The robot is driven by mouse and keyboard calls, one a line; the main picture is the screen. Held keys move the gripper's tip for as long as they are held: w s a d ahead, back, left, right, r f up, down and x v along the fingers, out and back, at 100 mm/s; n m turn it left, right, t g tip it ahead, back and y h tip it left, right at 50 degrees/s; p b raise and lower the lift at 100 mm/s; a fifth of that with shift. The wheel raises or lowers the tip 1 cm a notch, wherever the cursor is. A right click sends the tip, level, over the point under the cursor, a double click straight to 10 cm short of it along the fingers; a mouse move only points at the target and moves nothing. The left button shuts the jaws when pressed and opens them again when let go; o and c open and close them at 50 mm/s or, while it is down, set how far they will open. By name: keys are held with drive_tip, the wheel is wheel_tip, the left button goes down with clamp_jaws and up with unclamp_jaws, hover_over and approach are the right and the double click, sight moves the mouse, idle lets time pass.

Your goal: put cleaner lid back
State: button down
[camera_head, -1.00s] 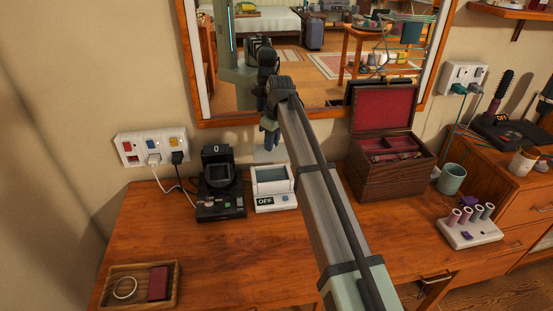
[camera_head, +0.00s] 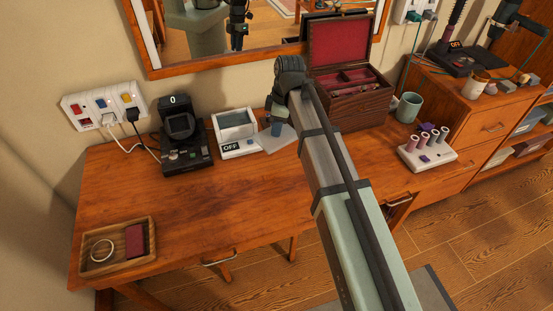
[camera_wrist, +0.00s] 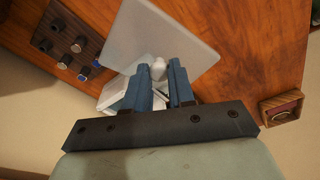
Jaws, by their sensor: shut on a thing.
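The cleaner (camera_head: 237,148) is a small white box with an open grey basin on top and an "OFF" display, standing on the wooden desk. Its lid (camera_head: 284,140) is a thin, pale, flat plate with a small knob. My gripper (camera_head: 277,128) is shut on the lid's knob and holds the plate just right of the cleaner. In the wrist view the blue fingers (camera_wrist: 160,85) pinch the white knob, and the lid (camera_wrist: 165,35) extends beyond them. The cleaner (camera_wrist: 112,95) shows partly behind the lid and fingers there. Any gap between lid and desk is unclear.
A black device (camera_head: 185,143) stands left of the cleaner. An open wooden jewelry box (camera_head: 350,100) stands close on the right, with a cup (camera_head: 408,107) beyond. A wooden tray (camera_head: 85,262) lies front left. The desk's front middle is clear; a mirror (camera_head: 200,70) hangs behind.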

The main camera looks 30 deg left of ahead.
drive_tip(key=shift+n, duration=0.5)
drive_tip(key=shift+f, duration=5)
drive_tip(key=shift+f, duration=0.1)
drive_tip(key=c, duration=1)
unclamp_jaws()
drive_tip(key=shift+o, duration=0.2)
drive_tip(key=r, duration=0.4)
drive_tip(key=d+r, duration=0.1)
drive_tip(key=r, duration=0.7)
drive_tip(key=shift+w+d, duration=0.3)
drive_tip(key=shift+w, duration=0.05)
